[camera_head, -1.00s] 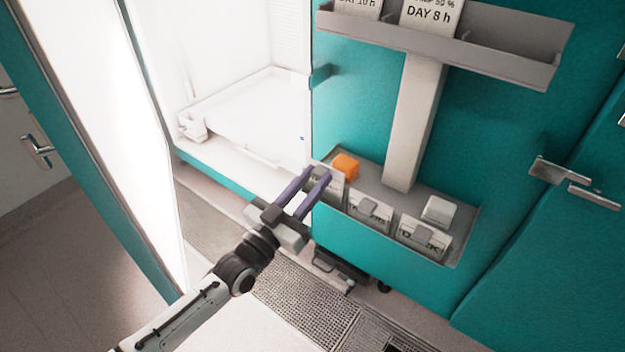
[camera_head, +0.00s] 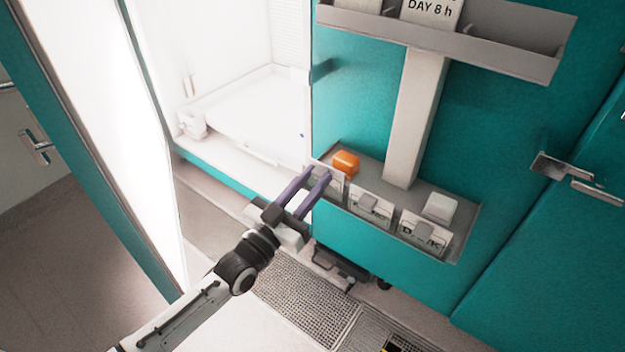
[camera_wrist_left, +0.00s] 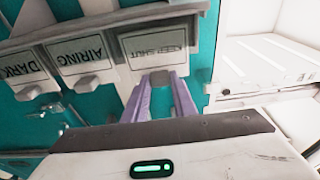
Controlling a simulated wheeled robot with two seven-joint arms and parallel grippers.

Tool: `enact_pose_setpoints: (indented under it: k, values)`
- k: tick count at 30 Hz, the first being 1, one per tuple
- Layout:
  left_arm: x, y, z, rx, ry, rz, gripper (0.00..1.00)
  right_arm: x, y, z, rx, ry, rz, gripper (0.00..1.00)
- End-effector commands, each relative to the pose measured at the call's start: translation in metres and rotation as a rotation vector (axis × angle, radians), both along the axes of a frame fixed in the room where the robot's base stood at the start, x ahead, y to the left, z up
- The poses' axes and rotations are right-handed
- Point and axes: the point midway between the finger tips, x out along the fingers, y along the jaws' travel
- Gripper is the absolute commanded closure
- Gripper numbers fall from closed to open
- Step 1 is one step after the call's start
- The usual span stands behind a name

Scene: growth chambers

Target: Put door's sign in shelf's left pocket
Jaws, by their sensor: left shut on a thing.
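The white KEEP SHUT sign (camera_wrist_left: 163,52), upside down in the wrist view, is the sign at my left gripper. It also shows at the left end of the lower shelf in the head view (camera_head: 336,182). My left gripper (camera_head: 318,172) is shut on this sign; its purple fingers show in the wrist view (camera_wrist_left: 168,88). The lower shelf (camera_head: 385,238) is a grey ledge on the teal cabinet. The sign is at its left pocket, in line with the others; whether it is fully seated is unclear. My right gripper is not in view.
The AIRING sign (camera_wrist_left: 85,56) and DARK sign (camera_wrist_left: 30,70) stand beside it. An orange block (camera_head: 346,162) and a white block (camera_head: 440,208) are on the shelf. An upper rack (camera_head: 470,48) holds DAY signs. A bright chamber stands open at left, its door (camera_head: 70,140) swung out.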

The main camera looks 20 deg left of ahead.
Motion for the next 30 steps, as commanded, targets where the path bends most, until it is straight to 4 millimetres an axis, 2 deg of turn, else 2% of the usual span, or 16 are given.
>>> enact_pose_setpoints:
  k: [25,26,29,30]
  values:
    - [0.0001,-0.0002,-0.0059,0.0,-0.001,0.0,0.99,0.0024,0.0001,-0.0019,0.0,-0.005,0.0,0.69]
    - [0.0001,-0.0002,-0.006,0.0,-0.001,0.0,0.71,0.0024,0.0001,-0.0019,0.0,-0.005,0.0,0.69]
    - [0.0001,-0.0002,-0.006,0.0,-0.001,0.0,0.54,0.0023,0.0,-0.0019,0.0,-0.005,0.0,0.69]
    - [0.0001,-0.0002,-0.006,0.0,-0.001,0.0,0.54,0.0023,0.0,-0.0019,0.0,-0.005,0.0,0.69]
